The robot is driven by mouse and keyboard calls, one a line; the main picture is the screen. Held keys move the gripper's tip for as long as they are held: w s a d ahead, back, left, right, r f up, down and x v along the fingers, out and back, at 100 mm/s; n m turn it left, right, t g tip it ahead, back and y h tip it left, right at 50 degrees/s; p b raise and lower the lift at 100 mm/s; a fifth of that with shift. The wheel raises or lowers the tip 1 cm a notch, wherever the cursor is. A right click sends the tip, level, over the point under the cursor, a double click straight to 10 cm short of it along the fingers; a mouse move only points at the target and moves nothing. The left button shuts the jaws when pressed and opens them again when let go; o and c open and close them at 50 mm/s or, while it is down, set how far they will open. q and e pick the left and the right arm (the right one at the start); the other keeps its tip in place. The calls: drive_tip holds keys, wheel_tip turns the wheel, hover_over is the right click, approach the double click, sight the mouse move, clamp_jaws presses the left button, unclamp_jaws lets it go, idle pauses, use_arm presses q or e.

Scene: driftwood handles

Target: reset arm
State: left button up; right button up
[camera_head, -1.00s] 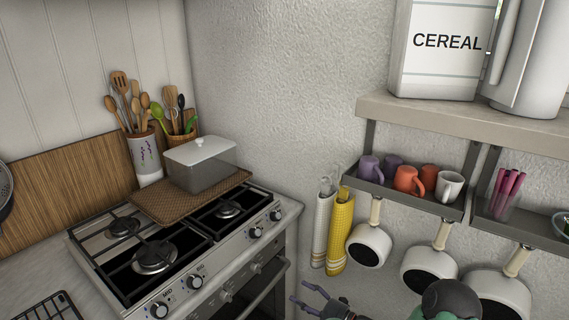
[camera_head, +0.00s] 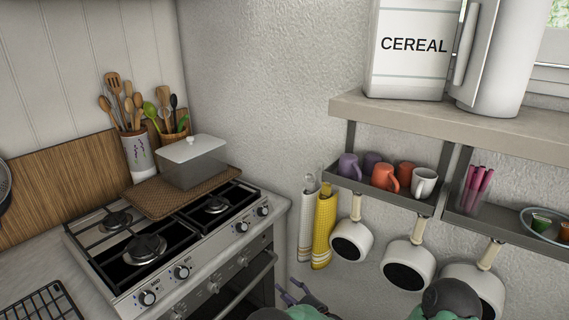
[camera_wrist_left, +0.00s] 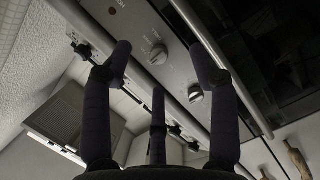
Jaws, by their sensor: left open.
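My left gripper (camera_head: 296,293) shows at the bottom of the head view, in front of the stove's right end and below the hanging towels. Its dark fingers are spread and hold nothing. In the left wrist view the fingers of the left gripper (camera_wrist_left: 160,68) are apart and empty, with a steel panel with knobs (camera_wrist_left: 158,52) behind them. No gripper shows for my right arm.
The stove (camera_head: 180,245) carries a lidded pot (camera_head: 193,165) on a woven mat. White and yellow towels (camera_head: 324,230) and several pans (camera_head: 408,265) hang on the wall. A shelf (camera_head: 450,118) holds a cereal box (camera_head: 412,60); mugs (camera_head: 385,176) sit below.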

use_arm(q)
drive_tip(key=a+f+m+h+p, duration=0.2)
drive_tip(key=a+f+m+h, duration=0.4)
drive_tip(key=f+m, duration=0.2)
drive_tip(key=s+a+f+m+g+h+p, duration=0.2)
drive_tip(key=s+a+f+m+g+h, duration=0.2)
drive_tip(key=s+f+m, duration=0.3)
drive_tip(key=s+m+g+h+p, duration=0.1)
drive_tip(key=s+m+g+h, duration=0.4)
drive_tip(key=s, duration=2.3)
drive_tip(key=a+g, duration=0.1)
drive_tip(key=g, duration=0.2)
drive_tip(key=shift+f+m+p, duration=0.2)
drive_tip(key=shift+m+p, duration=0.1)
drive_tip(key=shift+m, duration=0.1)
